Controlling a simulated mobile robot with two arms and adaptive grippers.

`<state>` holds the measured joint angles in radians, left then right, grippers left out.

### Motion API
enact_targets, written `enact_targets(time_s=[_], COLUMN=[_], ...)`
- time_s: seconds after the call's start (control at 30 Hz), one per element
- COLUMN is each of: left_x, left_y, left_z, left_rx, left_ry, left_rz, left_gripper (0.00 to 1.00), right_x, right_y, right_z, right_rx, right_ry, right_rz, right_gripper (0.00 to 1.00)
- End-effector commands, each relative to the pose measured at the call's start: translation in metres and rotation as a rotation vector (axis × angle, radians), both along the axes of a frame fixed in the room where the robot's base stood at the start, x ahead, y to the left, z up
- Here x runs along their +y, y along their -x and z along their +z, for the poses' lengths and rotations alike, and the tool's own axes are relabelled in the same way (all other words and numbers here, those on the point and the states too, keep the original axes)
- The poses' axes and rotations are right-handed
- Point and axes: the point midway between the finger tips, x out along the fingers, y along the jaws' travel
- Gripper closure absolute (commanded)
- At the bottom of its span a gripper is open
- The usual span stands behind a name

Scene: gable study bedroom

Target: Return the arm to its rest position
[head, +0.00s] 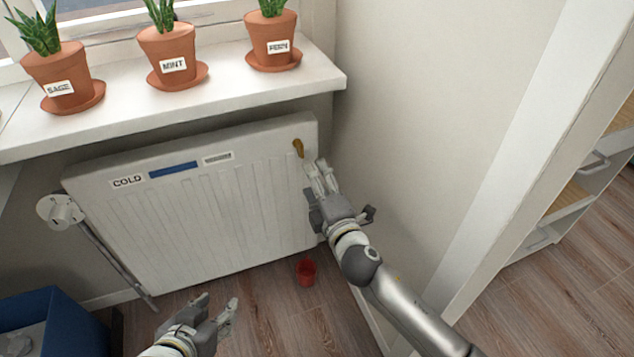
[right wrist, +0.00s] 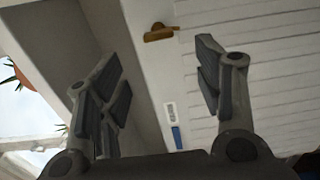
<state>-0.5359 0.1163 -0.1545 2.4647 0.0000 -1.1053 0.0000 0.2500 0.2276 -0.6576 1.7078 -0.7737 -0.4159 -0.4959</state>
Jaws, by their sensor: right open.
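My right gripper (head: 320,172) is open in front of the upper right corner of the white radiator (head: 200,215). Its fingertips are just below the brass key (head: 298,147) in the head view. In the right wrist view the open fingers (right wrist: 160,80) have nothing between them, and the brass key (right wrist: 160,33) shows beyond them, apart from both. My left gripper (head: 214,304) is low at the bottom of the head view, fingers spread and empty, above the wooden floor.
Potted plants labelled SAGE (head: 62,75), MINT (head: 168,52) and FERN (head: 271,40) stand on the window sill (head: 215,100). A red cup (head: 306,272) is on the floor. A blue bin (head: 65,312) is at lower left. A shelf unit (head: 560,200) stands at right.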

Motion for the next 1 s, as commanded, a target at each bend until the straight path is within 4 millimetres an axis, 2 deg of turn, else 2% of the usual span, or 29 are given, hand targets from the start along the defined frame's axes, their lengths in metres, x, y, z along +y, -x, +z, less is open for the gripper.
enact_targets(time_s=[0.67,0.77,0.87,1.0], left_x=[0.000,0.000,0.000,0.000], left_y=[0.000,0.000,0.000,0.000], left_z=[0.000,0.000,0.000,0.000], left_rx=[0.000,0.000,0.000,0.000], left_ry=[0.000,0.000,0.000,0.000], left_rz=[0.000,0.000,0.000,0.000], left_gripper=[0.60,0.60,0.60,0.60], right_x=[-0.004,-0.016,-0.040,-0.080], right_y=[0.008,0.019,0.041,0.088], right_z=[-0.001,-0.008,-0.022,-0.049], right_rx=[0.015,0.083,0.212,0.432], right_ry=[-0.024,-0.126,-0.312,-0.624], right_rz=[-0.009,-0.053,-0.138,-0.292], right_gripper=[0.39,0.39,0.39,0.39])
